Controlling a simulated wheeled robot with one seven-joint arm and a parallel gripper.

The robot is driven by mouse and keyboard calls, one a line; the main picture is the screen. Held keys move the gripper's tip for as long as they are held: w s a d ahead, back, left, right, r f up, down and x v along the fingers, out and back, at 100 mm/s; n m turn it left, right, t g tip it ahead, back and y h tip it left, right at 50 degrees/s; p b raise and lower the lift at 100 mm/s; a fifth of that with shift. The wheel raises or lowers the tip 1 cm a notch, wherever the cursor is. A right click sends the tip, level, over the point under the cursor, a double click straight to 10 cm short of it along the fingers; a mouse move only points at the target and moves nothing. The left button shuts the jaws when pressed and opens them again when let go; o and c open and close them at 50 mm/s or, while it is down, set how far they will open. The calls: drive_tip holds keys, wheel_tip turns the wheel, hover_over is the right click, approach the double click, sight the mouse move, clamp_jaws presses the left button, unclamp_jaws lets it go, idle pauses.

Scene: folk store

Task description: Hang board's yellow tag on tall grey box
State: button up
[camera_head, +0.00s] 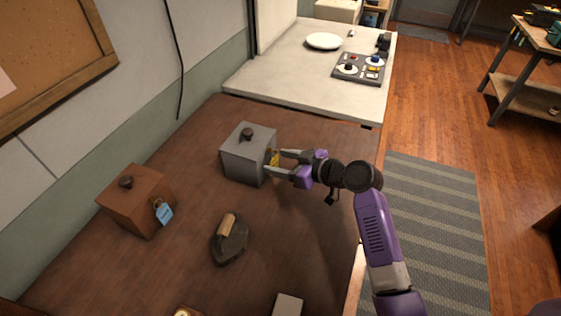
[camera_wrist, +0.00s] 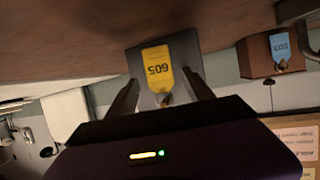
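The grey box (camera_head: 245,153) with a dark knob on its lid stands on the brown table. The yellow tag (camera_head: 274,159) is at its right-hand face. In the wrist view, the yellow tag (camera_wrist: 157,67), numbered 605, lies against the grey box (camera_wrist: 183,47) at a small dark hook and appears to hang from it. My gripper (camera_head: 278,163) is at that face with its fingers apart. In the wrist view, the fingers of my gripper (camera_wrist: 162,92) stand on either side of the tag, with gaps visible between them and it. The cork board (camera_head: 50,45) is on the wall.
A brown box (camera_head: 135,200) with a blue tag (camera_head: 164,213) stands left of the grey box. An old iron (camera_head: 229,240) lies in front. A pale counter (camera_head: 285,75) behind holds a plate (camera_head: 324,41) and a control panel (camera_head: 360,68). Table space right of the iron is clear.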

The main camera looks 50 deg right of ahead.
drive_tip(key=shift+s, duration=0.1)
drive_tip(key=b+v, duration=0.1)
drive_tip(key=v, duration=0.5)
drive_tip(key=shift+s+r, duration=0.1)
drive_tip(key=shift+s, duration=0.3)
drive_tip(key=shift+s+r, duration=0.25)
drive_tip(key=shift+s, duration=0.15)
drive_tip(key=s+d+r+m+t+h, duration=0.1)
drive_tip(key=d+r+m+h, duration=0.2)
drive_tip(key=d+m+h, duration=0.25)
drive_tip(key=s+a+n+y, duration=0.4)
drive_tip(key=s+a, duration=2)
drive_tip(key=a, duration=0.3)
drive_tip(key=shift+s+a, duration=0.3)
drive_tip(key=shift+s, duration=0.05)
